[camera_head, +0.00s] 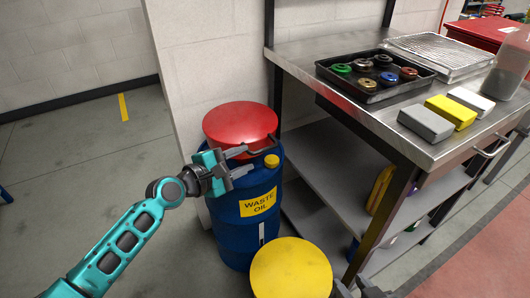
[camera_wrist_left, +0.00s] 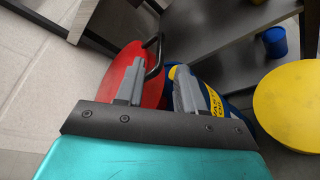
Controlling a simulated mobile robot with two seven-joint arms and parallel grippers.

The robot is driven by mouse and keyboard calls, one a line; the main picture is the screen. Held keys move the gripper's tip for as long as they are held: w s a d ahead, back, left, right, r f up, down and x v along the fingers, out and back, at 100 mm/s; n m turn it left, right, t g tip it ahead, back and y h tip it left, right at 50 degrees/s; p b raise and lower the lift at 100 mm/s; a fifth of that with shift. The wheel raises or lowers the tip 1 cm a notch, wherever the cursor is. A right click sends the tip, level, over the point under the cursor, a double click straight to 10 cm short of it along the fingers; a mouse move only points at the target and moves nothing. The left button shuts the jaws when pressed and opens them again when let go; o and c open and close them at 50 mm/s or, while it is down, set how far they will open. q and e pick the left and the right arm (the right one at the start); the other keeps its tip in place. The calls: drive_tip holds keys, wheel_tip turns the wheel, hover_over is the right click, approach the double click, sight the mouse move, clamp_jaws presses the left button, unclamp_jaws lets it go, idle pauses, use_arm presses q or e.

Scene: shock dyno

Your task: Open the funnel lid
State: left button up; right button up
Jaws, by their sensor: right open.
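The red funnel lid (camera_head: 240,121) lies on top of the blue waste oil drum (camera_head: 229,232), looking closed. A dark bar handle (camera_head: 264,148) sticks out at its front right edge. My left gripper (camera_head: 245,161) is open at the front of the lid, close to the handle. In the left wrist view, the fingers (camera_wrist_left: 159,88) are apart, with the red lid (camera_wrist_left: 123,75) behind them and the handle (camera_wrist_left: 157,57) beyond their tips. I cannot tell if they touch it. My right gripper (camera_head: 368,288) barely shows at the bottom edge, open.
A yellow round top (camera_head: 290,270) stands in front of the drum. A steel bench (camera_head: 440,150) is at the right, carrying a black tray (camera_head: 372,94) of parts and several blocks. A yellow cap (camera_head: 271,161) sits on the drum. The floor at left is clear.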

sight(260, 152)
use_arm(q)
drive_tip(key=b+x, duration=0.2)
drive_tip(key=x, duration=0.5)
drive_tip(key=shift+w+d+f, duration=0.15)
drive_tip(key=shift+w+d, duration=0.1)
drive_tip(key=shift+w+d+b, duration=0.3)
drive_tip(key=shift+w+d, duration=0.05)
drive_tip(key=shift+c, duration=0.5)
clamp_jaws()
